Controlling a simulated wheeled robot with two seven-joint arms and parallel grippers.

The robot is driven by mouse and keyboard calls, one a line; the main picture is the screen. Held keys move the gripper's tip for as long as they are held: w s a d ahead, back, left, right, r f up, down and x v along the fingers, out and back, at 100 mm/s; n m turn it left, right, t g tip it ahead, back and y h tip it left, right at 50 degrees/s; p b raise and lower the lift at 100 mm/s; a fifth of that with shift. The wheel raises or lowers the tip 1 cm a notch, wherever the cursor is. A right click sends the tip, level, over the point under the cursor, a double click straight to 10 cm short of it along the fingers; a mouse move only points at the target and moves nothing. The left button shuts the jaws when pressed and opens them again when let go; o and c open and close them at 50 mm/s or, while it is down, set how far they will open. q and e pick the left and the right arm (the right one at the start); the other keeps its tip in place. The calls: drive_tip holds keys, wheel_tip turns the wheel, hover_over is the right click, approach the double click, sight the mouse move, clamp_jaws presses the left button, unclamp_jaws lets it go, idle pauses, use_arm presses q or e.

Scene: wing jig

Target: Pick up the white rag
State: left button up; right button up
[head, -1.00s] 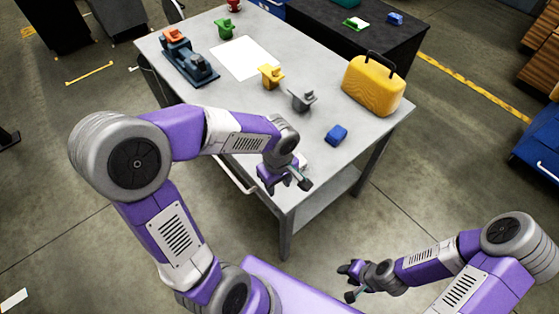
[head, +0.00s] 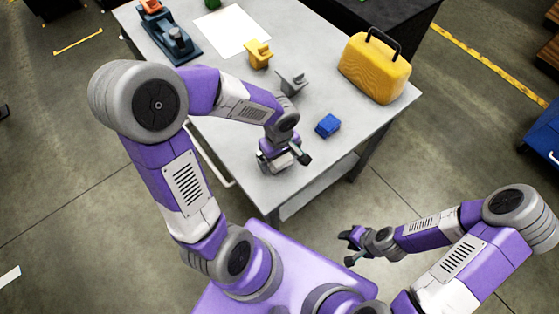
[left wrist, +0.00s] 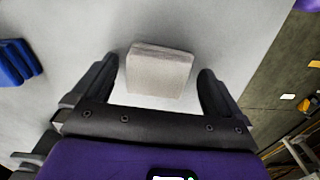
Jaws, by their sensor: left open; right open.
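The white rag (left wrist: 158,72) is a pale folded block lying on the grey table, in the middle of the left wrist view. My left gripper (left wrist: 160,82) is open, with one finger on each side of the rag and a gap showing on both sides. In the head view my left gripper (head: 286,160) is low over the table's near edge and hides most or all of the rag. My right gripper (head: 349,247) is open and empty, off the table at the lower right.
A blue folded cloth (head: 328,125) lies right of my left gripper; it also shows in the left wrist view (left wrist: 17,62). A grey bracket (head: 292,83), a yellow bracket (head: 258,53) and a yellow case (head: 375,70) stand farther back on the table (head: 230,100).

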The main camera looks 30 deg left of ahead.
use_arm(q)
drive_tip(key=shift+f, duration=0.2)
drive_tip(key=c, duration=1)
drive_tip(key=shift+o, duration=0.2)
wheel_tip(320, 180, up, 10)
drive_tip(key=p, duration=0.3)
drive_tip(key=shift+p, duration=0.4)
